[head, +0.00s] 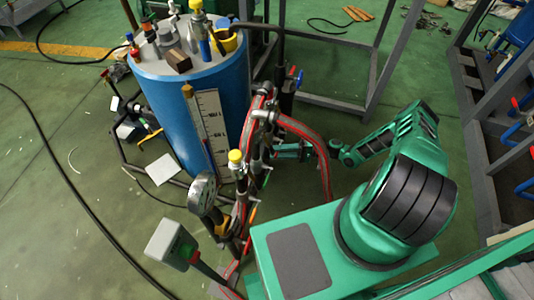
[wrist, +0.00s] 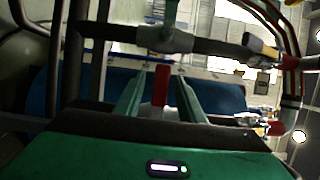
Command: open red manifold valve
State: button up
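The red manifold valve shows in the wrist view as an upright red handle (wrist: 161,86) on a pale stem. My gripper (wrist: 161,98) has its two green fingers apart, one on each side of the handle, with a gap on both sides. I cannot tell how deep the handle sits between the fingertips. In the head view my gripper (head: 290,150) reaches left to the manifold (head: 262,115) at mid-height. Red-striped hoses and pipes partly cover it there, and I cannot pick out the red handle in that view.
A blue drum (head: 205,110) with bottles and tools on top stands behind the manifold. A round gauge (head: 202,193) and a grey box on a post (head: 170,243) stand in front. A dark horizontal pipe (wrist: 215,48) crosses above my fingers. Hoses arch close to my arm.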

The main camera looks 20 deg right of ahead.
jog(key=shift+x, duration=2.05)
grip_shut()
